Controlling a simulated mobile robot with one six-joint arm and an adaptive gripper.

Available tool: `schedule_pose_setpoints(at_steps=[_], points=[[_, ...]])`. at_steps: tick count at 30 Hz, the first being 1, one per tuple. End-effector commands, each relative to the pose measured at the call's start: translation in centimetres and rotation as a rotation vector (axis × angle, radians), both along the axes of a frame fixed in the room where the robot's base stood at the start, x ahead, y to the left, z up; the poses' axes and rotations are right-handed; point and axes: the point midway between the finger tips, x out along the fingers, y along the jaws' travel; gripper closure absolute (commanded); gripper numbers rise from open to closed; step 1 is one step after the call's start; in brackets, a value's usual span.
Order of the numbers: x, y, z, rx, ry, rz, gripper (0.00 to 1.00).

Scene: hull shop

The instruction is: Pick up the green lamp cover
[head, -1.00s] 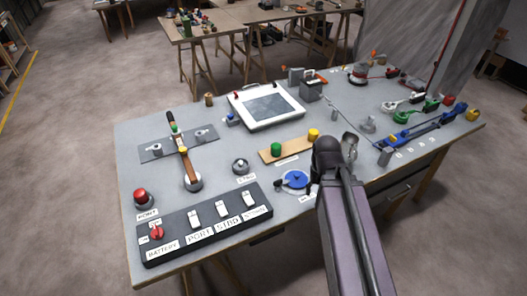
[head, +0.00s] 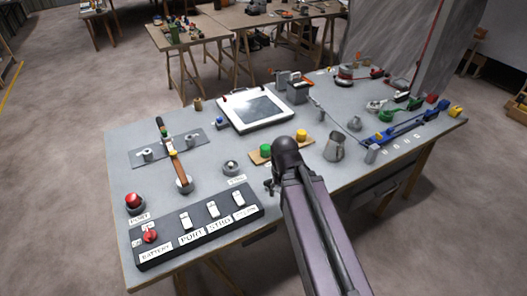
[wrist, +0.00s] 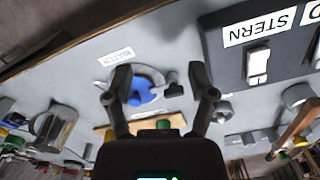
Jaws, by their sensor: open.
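The green lamp cover (head: 265,150) stands upright on a wooden strip (head: 257,158) in the middle of the bench, with a yellow cover (head: 301,135) to its right. In the wrist view the green cover (wrist: 163,125) shows small and partly hidden behind my gripper's body, between the finger bases. My gripper (wrist: 160,85) is open and empty. In the wrist view its fingers frame a blue knob (wrist: 141,92) on a round disc. In the head view my arm hides most of my gripper and the blue knob.
A black switch panel (head: 200,227) lies at the bench's front left. A metal jug (head: 334,147) stands right of my arm. A white framed screen (head: 255,110) is behind the strip. A wooden-handled lever (head: 177,165) stands to the left. Bare bench top lies between these.

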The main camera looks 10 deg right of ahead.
Motion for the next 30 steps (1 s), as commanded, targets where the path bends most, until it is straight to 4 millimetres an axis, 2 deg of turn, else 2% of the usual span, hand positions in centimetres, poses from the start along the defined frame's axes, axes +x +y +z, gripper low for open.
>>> schedule_pose_setpoints(at_steps=[5, 8, 11, 15, 21, 25, 30], points=[[2.2, 0.0, 0.4, 0.0, 0.0, 0.001, 0.0], [4.7, 0.0, 0.9, 0.0, 0.0, 0.002, 0.0], [8.1, 0.0, 1.6, 0.0, 0.0, 0.004, 0.0], [14.0, -0.8, 2.6, 0.0, 0.0, 0.009, 0.0], [22.3, -0.9, 4.0, 0.001, 0.0, 0.014, 0.0], [26.2, -0.9, 4.6, 0.001, 0.0, 0.016, 0.0], [28.7, -0.9, 5.0, 0.001, 0.0, 0.018, 0.0]])
